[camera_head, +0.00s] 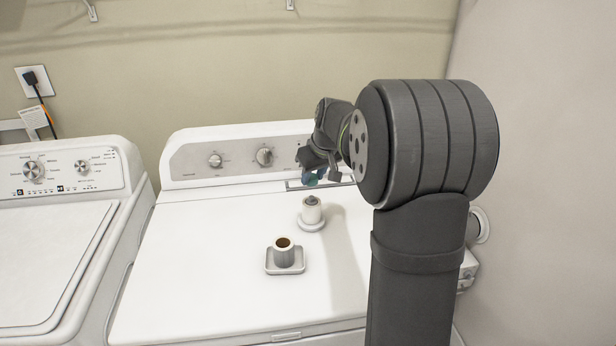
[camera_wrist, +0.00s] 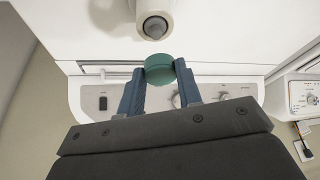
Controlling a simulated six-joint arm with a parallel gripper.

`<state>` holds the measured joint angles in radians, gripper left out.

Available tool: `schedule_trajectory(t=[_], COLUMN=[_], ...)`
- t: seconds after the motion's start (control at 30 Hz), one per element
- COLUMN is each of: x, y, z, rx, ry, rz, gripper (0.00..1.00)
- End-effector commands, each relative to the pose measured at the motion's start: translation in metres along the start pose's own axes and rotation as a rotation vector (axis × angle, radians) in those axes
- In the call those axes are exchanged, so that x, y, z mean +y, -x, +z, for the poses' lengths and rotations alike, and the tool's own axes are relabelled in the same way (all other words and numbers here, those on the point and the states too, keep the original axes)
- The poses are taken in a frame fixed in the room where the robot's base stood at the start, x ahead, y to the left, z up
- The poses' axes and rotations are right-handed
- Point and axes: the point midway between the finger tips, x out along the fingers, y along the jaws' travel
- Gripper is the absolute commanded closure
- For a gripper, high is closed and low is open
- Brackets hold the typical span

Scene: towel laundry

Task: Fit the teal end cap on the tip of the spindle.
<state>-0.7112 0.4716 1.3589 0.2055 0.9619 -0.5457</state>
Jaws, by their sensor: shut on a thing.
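The teal end cap (camera_wrist: 159,69) is held between the two blue fingers of my gripper (camera_wrist: 160,78) in the wrist view. In the head view my gripper (camera_head: 314,178) is above the back of the white machine top, and the cap there is small and mostly hidden by the fingers. The spindle (camera_head: 312,211) stands upright on a round base, with a white body and a dark grey tip. Its tip (camera_wrist: 154,27) also shows at the top of the wrist view, apart from the cap. In the head view the cap is above and behind the spindle.
A grey holder with a brown-lined cup (camera_head: 284,255) on a square base stands in front of the spindle. The machine's control panel (camera_head: 238,156) rises at the back. A second white machine (camera_head: 50,240) is at the left. The machine top's left part is clear.

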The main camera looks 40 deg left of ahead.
Motion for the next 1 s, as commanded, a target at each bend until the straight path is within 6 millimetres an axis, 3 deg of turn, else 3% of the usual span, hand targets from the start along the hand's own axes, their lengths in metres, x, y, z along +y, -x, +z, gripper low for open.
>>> schedule_trajectory(t=[0.17,0.6,1.0], x=[-0.001,-0.001,-0.001], y=[-0.001,-0.028,-0.031], z=[0.005,0.016,0.017], rx=[-0.002,-0.002,-0.001], ry=[-0.002,-0.002,-0.001], rz=[0.0,0.0,0.001], gripper=[0.89,0.89,0.89])
